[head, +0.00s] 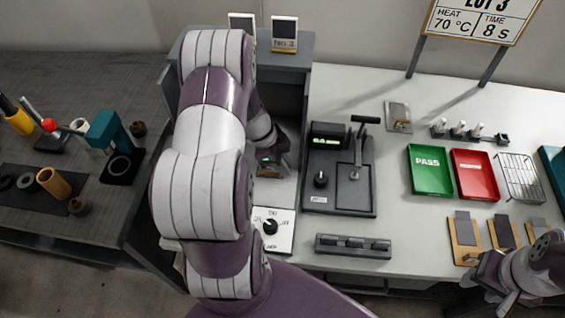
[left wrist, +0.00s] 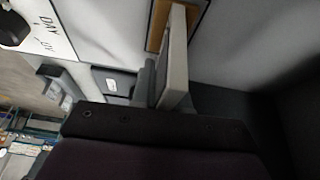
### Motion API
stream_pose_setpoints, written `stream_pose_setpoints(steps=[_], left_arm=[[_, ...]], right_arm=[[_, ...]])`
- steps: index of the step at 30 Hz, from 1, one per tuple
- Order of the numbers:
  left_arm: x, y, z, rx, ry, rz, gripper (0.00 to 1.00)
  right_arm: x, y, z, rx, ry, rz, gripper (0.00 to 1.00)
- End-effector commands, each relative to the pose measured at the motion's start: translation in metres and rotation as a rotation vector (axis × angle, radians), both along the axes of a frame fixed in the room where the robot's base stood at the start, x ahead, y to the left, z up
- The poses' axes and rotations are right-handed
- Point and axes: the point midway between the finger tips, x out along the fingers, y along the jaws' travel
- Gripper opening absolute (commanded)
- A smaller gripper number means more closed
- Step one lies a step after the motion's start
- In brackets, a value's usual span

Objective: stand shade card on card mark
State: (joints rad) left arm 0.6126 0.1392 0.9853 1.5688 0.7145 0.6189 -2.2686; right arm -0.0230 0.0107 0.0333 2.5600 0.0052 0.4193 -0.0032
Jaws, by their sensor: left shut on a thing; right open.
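My left gripper (head: 272,160) is inside the grey booth, low over its pale floor, shut on the shade card. The card's wooden foot (head: 268,173) shows just below the fingers; the rest is mostly hidden by the gripper. In the left wrist view the card's wooden part (left wrist: 157,25) lies at the top, beside a pale grey upright slab (left wrist: 176,65); I cannot tell whether the foot touches the floor. A thin dark line (left wrist: 203,14) runs beside it, perhaps the card mark. My right gripper (head: 503,296) is open and empty at the lower right.
Two cards stand on the booth's top (head: 296,58), one labelled NO 3 (head: 284,33). A dial plate (head: 283,240) sits at the booth's front. A black press (head: 340,175), green tray (head: 430,171) and red tray (head: 475,175) stand to the right. My left arm hides much of the booth.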

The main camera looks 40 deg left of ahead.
Motion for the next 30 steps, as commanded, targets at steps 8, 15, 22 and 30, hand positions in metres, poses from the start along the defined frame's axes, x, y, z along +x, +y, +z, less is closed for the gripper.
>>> stream_pose_setpoints(steps=[8, 15, 22, 30], left_arm=[[0.000, 0.000, 0.000, 0.000, 0.000, 0.000, 0.40], [-0.001, 0.004, 0.013, 0.002, -0.003, 0.002, 0.40], [-0.012, 0.025, 0.069, 0.003, -0.004, 0.001, 0.40], [-0.021, 0.038, 0.110, 0.000, 0.004, 0.005, 0.40]], right_arm=[[0.000, 0.000, -0.001, 0.000, 0.000, 0.000, 0.43], [0.000, 0.000, 0.004, 0.000, 0.000, 0.000, 0.43], [0.000, 0.000, 0.003, 0.000, 0.000, 0.000, 0.43], [0.000, 0.000, 0.002, 0.000, 0.000, 0.000, 0.43]])
